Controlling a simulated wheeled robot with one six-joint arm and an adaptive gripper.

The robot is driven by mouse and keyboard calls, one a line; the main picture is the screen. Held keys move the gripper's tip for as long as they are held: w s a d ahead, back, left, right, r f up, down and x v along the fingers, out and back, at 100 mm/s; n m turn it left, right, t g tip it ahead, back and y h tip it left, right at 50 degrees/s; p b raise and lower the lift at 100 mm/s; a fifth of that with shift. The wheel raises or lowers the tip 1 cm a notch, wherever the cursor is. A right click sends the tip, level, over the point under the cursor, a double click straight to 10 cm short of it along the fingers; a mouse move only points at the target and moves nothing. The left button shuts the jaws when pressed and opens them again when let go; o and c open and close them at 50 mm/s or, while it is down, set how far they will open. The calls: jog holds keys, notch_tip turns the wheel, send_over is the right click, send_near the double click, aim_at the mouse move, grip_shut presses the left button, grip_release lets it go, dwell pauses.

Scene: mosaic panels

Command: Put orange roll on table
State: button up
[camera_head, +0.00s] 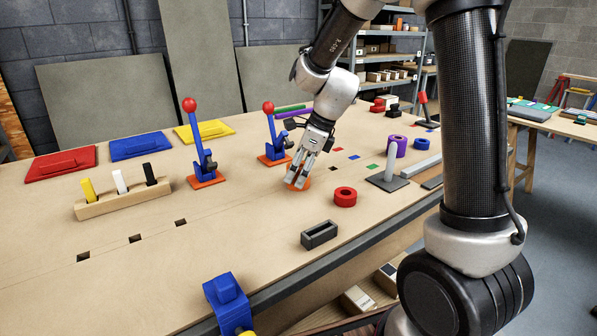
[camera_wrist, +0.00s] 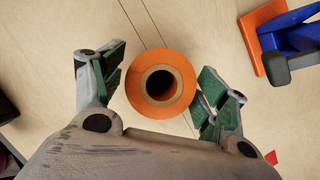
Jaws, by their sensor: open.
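The orange roll (camera_wrist: 178,112) lies flat on the wooden table (camera_head: 240,240), its round hole facing up in the wrist view. In the head view only an edge of the orange roll (camera_head: 307,184) shows around my fingers. My gripper (camera_head: 297,181) is open and points down at the roll. In the wrist view my gripper (camera_wrist: 157,90) has a green-padded finger on each side of the roll. The right finger is very close to the roll's edge; I cannot tell whether it touches. The left finger stands slightly apart from it.
A red roll (camera_head: 345,197) lies right of my gripper, and a dark rectangular holder (camera_head: 319,235) lies in front. A blue lever clamp (camera_head: 274,140) with a red knob stands close behind. A purple roll (camera_head: 397,146) is by a grey post stand (camera_head: 389,170). The table's front left is mostly clear.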

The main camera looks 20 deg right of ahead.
jog(key=v, duration=1.2)
jog(key=s+d+n+h, duration=0.1)
jog(key=s+d+n, duration=0.2)
jog(key=s+n, duration=0.4)
jog(key=s+d+r+n+t+h, duration=0.1)
jog(key=s+d+n, duration=0.3)
jog(key=s+n, duration=0.4)
jog(key=s+d+n+t+h, duration=0.1)
jog(key=s+d+n+h, duration=0.1)
jog(key=s+n, duration=0.6)
jog(key=shift+s+d+r, duration=0.15)
jog(key=shift+s+d, duration=0.35)
jog(key=shift+d, duration=0.35)
